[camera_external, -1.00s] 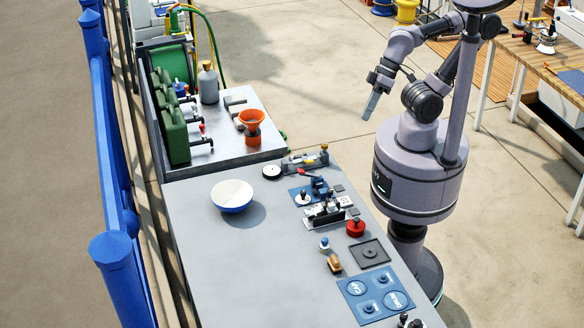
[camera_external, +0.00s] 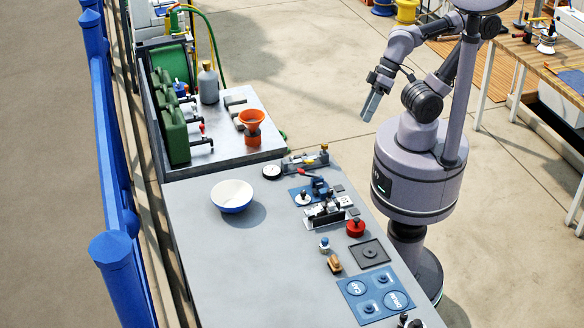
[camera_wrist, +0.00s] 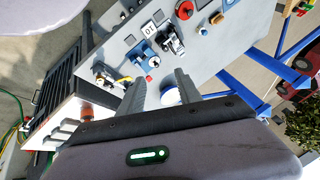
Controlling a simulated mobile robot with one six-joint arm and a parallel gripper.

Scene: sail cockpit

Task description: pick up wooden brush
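A small orange-brown object that looks like the wooden brush (camera_external: 334,264) lies on the grey bench, left of the dark square plate. It also shows small near the top of the wrist view (camera_wrist: 217,19), where fine detail is hard to make out. My gripper (camera_external: 371,104) hangs in the air beyond the bench's right edge, well away from the brush and pointing down. In the wrist view my gripper (camera_wrist: 160,80) has its two fingers apart, with nothing held between them.
Beside the brush are a small blue-topped item (camera_external: 324,244), a red knob (camera_external: 355,228), a dark square plate (camera_external: 370,253) and a blue panel (camera_external: 374,297). A white-and-blue bowl (camera_external: 232,196) stands farther left. The bench's left and near middle is clear.

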